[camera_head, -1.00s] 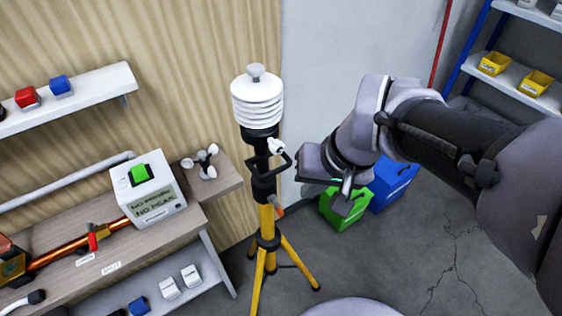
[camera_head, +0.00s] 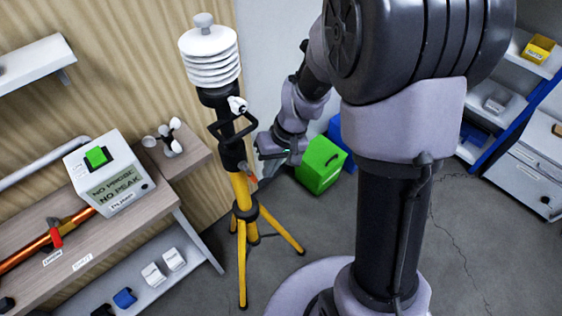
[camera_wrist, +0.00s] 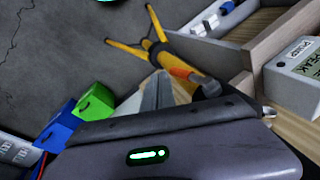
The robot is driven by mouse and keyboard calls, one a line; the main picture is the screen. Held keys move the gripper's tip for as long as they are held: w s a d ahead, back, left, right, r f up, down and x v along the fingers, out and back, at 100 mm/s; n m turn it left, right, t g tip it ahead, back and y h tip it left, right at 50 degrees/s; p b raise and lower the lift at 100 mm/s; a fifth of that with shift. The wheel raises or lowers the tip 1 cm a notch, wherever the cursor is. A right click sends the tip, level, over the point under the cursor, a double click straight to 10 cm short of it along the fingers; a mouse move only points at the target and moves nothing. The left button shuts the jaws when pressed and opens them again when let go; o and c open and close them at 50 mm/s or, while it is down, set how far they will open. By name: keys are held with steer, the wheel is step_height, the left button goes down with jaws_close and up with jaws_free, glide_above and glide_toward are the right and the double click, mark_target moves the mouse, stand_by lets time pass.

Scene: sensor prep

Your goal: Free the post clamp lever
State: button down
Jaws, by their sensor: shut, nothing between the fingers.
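A tripod post (camera_head: 240,190) with yellow legs and a dark upper section stands on the floor, with a white ribbed sensor shield (camera_head: 210,56) on top. The small orange clamp lever (camera_head: 252,180) sticks out from the right side of the post, just below the dark section. It also shows as an orange piece (camera_wrist: 183,73) in the wrist view. My gripper (camera_head: 263,160) is close to the right side of the post, near the lever. In the wrist view my fingers (camera_wrist: 157,92) are together and empty, left of the lever. Contact with the lever cannot be told.
A bench at left holds a white box with a green button (camera_head: 108,175) and a cup anemometer (camera_head: 163,138). A black bracket (camera_head: 233,122) juts from the post above my gripper. A green bin (camera_head: 320,165) stands on the floor behind. Open floor lies right of the tripod.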

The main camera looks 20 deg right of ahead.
mark_target(249, 174)
steer(key=shift+w+a+f, duration=0.1)
steer(key=shift+w+a, duration=0.05)
steer(key=shift+a, duration=0.7)
steer(key=shift+a+f+b, duration=0.4)
steer(key=shift+f+b, duration=0.05)
steer(key=shift+b, duration=0.55)
steer(key=shift+r, duration=0.1)
